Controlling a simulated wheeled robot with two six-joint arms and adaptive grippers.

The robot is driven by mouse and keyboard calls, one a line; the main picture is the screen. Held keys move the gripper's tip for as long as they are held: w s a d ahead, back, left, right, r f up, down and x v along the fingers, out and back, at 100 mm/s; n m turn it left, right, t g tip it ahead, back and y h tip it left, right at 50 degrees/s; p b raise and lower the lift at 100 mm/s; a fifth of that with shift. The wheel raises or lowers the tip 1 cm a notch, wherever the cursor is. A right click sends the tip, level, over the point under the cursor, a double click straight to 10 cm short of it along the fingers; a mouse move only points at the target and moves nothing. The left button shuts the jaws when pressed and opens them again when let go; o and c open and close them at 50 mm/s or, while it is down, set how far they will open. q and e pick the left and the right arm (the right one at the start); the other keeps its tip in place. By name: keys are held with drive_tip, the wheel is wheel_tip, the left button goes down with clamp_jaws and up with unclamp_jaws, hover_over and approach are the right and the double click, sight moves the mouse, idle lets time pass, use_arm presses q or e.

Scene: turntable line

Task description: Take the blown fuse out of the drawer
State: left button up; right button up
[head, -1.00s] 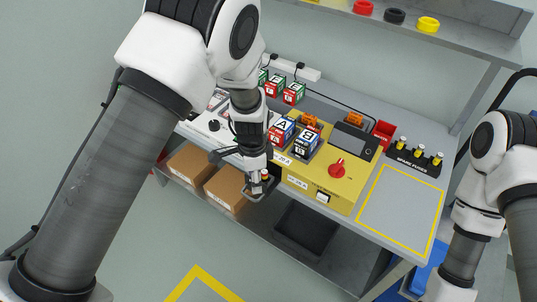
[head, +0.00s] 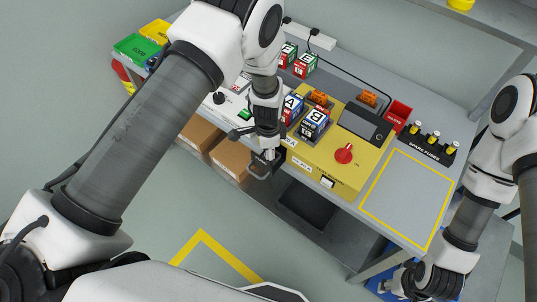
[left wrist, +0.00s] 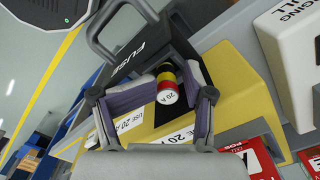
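The fuse (left wrist: 167,88), a small cylinder with red and yellow bands and a white end marked 20 A, shows in the left wrist view. It stands at the black drawer (left wrist: 135,62) marked FUSE, which has a loop handle and juts from the yellow fuse box (head: 325,164). My left gripper (left wrist: 170,80) has its fingertips on either side of the fuse; whether they press on it is unclear. In the head view my left gripper (head: 262,160) is at the drawer, whose inside is mostly hidden. My right gripper (head: 392,283) hangs low at the bottom right, away from the fuse.
Spare fuses (head: 433,137) stand in a black rack on the right of the table. A yellow-outlined grey area (head: 408,200) is bare. Green (head: 135,47) and yellow bins stand at the far left.

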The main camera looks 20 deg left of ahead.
use_arm(q)
drive_tip(key=shift+s+a, duration=0.1)
drive_tip(key=c, duration=0.5)
drive_tip(key=shift+s+r, duration=0.1)
drive_tip(key=shift+r, duration=0.05)
drive_tip(key=shift+c, duration=1.3)
drive_tip(key=shift+r, duration=0.1)
drive_tip(key=shift+d, duration=0.2)
